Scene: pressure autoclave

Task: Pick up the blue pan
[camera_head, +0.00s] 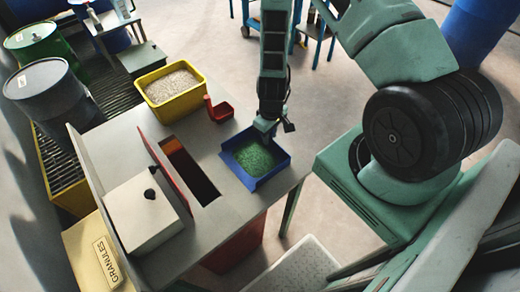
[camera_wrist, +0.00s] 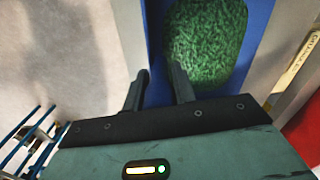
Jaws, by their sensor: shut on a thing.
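The blue pan (camera_head: 254,183) sits at the near right edge of the grey worktop, with green granules (camera_head: 254,158) inside it. My gripper (camera_head: 266,126) points down at the pan's far edge. In the wrist view, the blue pan (camera_wrist: 268,22) lies ahead with its green granules (camera_wrist: 207,45). There the fingers of my gripper (camera_wrist: 160,82) stand on either side of the pan's blue wall and are shut on it. Whether the pan touches the worktop beneath cannot be told.
A yellow bin (camera_head: 199,100) of pale granules and a small red scoop (camera_head: 220,112) stand behind the pan. A slot with an upright red flap (camera_head: 165,175) and a white box (camera_head: 143,212) are to the left. Open floor (camera_head: 345,100) lies right of the worktop.

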